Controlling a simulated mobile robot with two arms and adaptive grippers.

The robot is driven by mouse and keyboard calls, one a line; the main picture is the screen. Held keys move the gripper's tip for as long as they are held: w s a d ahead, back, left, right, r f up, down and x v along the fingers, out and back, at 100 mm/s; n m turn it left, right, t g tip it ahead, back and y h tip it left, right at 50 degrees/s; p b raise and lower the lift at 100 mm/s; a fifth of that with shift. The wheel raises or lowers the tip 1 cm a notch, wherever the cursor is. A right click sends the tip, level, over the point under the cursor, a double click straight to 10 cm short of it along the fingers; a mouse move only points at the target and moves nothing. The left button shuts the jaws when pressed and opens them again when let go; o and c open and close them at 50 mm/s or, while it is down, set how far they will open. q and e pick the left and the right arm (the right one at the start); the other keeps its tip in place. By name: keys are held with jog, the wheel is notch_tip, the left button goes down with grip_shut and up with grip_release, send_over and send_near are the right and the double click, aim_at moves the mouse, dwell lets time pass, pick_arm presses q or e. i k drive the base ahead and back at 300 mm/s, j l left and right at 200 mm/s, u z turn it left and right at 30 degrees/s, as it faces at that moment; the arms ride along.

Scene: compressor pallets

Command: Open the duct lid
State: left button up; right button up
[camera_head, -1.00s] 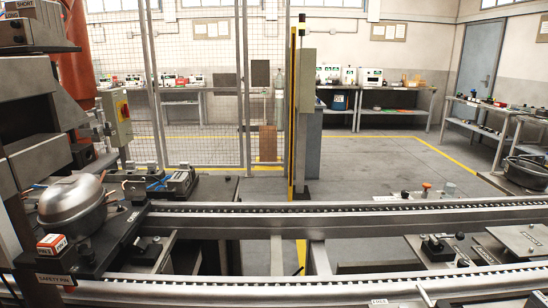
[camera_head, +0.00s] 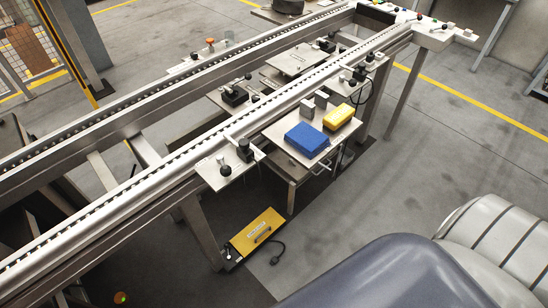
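No part is clearly recognisable as the duct lid. A yellow plate (camera_head: 258,232) with a dark handle and a small label lies low by the floor, beside the legs of the conveyor frame. It looks closed and flat, but I cannot tell whether it is the duct lid. A short dark cable with a plug (camera_head: 277,256) lies on the floor beside it. Neither of my grippers is in view.
Conveyor rails (camera_head: 150,193) run diagonally from lower left to upper right. A side shelf holds a blue box (camera_head: 307,140) and a yellow box (camera_head: 338,117). A small plate with black knobs (camera_head: 229,170) juts from the rail. Open grey floor (camera_head: 440,150) lies to the right.

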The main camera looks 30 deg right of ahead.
aim_at(252, 235)
jog(key=z, duration=0.75)
